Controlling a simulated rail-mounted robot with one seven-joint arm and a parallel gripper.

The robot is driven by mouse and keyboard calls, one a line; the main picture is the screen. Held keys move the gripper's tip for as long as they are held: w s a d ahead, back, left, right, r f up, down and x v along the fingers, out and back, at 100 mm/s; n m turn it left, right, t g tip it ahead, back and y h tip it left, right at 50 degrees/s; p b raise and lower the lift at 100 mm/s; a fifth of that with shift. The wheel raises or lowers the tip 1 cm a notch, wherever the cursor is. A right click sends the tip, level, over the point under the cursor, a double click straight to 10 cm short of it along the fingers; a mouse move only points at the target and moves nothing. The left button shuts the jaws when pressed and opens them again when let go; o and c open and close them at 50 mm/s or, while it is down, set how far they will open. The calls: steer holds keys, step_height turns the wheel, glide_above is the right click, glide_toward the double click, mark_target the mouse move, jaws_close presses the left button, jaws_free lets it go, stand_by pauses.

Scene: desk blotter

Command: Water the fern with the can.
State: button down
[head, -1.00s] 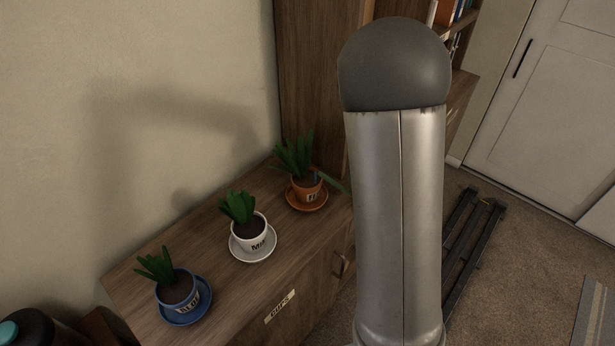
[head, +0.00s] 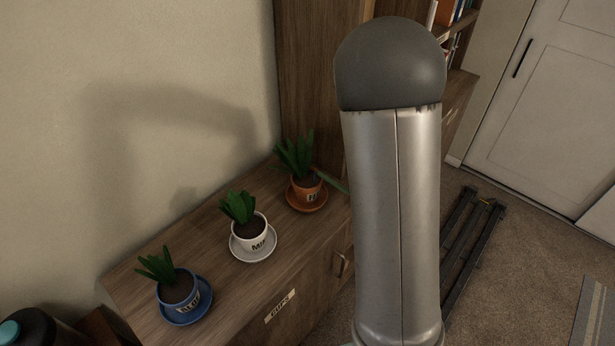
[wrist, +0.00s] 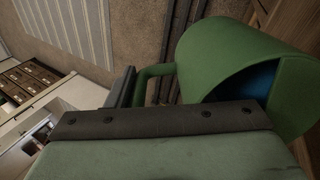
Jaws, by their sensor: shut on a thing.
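The green watering can (wrist: 215,60) fills the upper right of the wrist view, with blue water in its opening. My gripper (wrist: 130,95) is shut on its handle (wrist: 155,72). In the head view my arm hides the gripper and most of the can. Only the can's green spout (head: 331,181) shows, its tip close to the right of the plant in the orange pot (head: 303,193). That pot's label is too small to read surely. A white pot (head: 250,244) and a blue pot (head: 180,293) hold similar green plants. I see no water falling.
The pots stand on saucers in a row along a wooden cabinet (head: 225,290) against the wall. A tall wooden bookcase (head: 318,80) rises behind the orange pot. A dark bottle with a teal cap (head: 10,332) is at lower left. Carpet (head: 520,250) lies to the right.

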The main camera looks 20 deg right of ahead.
steer(key=shift+r, duration=0.1)
step_height(320, 180, down, 10)
steer(key=s+d+t+y+b, duration=0.2)
steer(key=d+t+y+b, duration=0.1)
steer(key=b, duration=0.7)
steer(key=shift+r+y, duration=0.2)
steer(key=shift+y, duration=0.3)
steer(key=shift+s, duration=0.1)
